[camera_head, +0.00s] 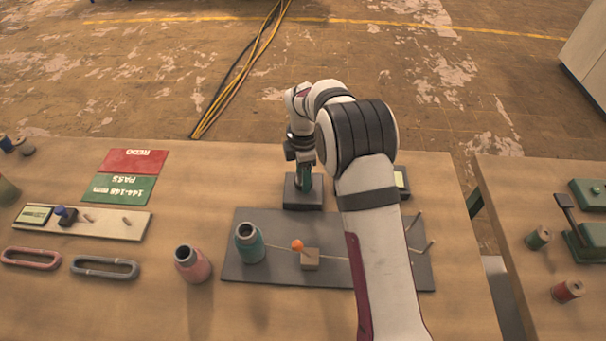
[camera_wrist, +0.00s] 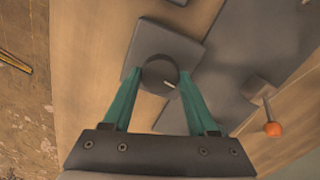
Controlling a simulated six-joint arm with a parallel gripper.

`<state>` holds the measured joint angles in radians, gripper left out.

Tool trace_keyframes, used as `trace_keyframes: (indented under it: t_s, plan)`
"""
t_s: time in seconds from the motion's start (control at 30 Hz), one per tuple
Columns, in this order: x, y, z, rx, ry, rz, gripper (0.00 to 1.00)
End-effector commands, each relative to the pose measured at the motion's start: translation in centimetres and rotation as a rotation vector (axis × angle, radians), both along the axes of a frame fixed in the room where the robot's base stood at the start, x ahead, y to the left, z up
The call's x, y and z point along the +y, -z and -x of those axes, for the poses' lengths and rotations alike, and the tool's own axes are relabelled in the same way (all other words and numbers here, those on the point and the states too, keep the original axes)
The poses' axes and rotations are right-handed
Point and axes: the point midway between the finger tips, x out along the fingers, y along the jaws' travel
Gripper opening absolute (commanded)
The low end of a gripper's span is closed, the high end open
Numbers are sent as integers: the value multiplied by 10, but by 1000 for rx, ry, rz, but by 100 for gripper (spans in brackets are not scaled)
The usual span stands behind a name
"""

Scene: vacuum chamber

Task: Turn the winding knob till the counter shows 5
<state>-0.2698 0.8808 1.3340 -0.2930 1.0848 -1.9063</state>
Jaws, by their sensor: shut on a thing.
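The winding knob is a dark round knob with a pale mark (camera_wrist: 160,74), on a dark square base (camera_wrist: 150,44); the base also shows in the head view (camera_head: 303,200). My gripper (camera_wrist: 158,82), with green fingers, is shut on the knob from both sides; it also shows in the head view (camera_head: 304,172). The counter (camera_head: 402,178) shows only as a small greenish display edge behind my arm. Its figures are hidden.
A pink bottle-shaped spool (camera_head: 193,264) stands left of the board. A red and green card (camera_head: 128,175), a pale board with a display (camera_head: 85,221) and two oblong rings (camera_head: 105,267) lie further left. Another table (camera_head: 545,240) stands at right, across a gap.

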Motion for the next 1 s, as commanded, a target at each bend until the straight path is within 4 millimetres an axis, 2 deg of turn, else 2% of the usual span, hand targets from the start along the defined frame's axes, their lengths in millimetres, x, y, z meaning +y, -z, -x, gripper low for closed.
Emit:
trace_keyframes:
  t_s: [1.0]
  plan:
    - [0, -1, -1, 0, 948, -1, 3]
